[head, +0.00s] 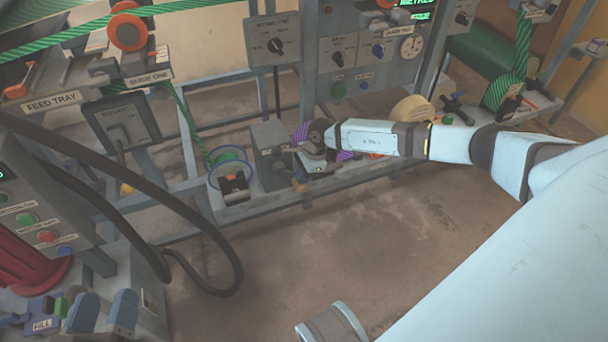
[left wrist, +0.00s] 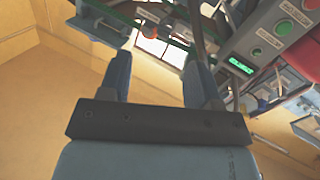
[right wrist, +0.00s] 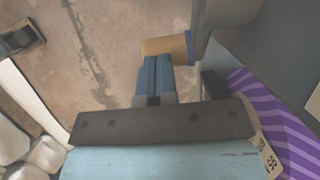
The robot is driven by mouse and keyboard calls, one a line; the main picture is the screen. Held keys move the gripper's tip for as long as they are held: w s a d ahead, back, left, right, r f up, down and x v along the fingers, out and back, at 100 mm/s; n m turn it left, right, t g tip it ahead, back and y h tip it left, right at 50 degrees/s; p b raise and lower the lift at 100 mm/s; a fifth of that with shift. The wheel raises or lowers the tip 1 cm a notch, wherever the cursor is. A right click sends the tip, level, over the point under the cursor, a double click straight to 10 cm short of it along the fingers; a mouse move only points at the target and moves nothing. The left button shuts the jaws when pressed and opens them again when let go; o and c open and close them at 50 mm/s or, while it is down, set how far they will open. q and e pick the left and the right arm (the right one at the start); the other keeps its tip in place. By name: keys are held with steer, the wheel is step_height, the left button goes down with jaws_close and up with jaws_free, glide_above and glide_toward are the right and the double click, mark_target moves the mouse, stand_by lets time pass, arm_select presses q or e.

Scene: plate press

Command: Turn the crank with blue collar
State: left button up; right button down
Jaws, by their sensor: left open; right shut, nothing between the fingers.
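The crank handle (right wrist: 164,46) in the right wrist view is a tan cylinder with a blue collar (right wrist: 189,47) at its right end, beside a grey part. In the head view a small tan-orange piece of the crank (head: 299,185) shows below my right wrist, which hides most of it. My right gripper (right wrist: 154,60) is shut and empty, its fingertips right at the handle's lower edge in that view. I cannot tell whether they touch.
A grey box (head: 268,150) stands left of my right wrist, next to a blue ring (head: 230,172). A purple striped roll (right wrist: 285,120) lies close to my right gripper. Black cables (head: 205,285) loop at the left. A button panel (left wrist: 275,35) is right of my left gripper. Floor (head: 370,215) is open in front.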

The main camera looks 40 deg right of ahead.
steer(key=shift+f, duration=0.1)
steer(key=shift+f+y+b, duration=0.15)
steer(key=shift+y+b, duration=0.15)
steer(key=shift+y, duration=0.1)
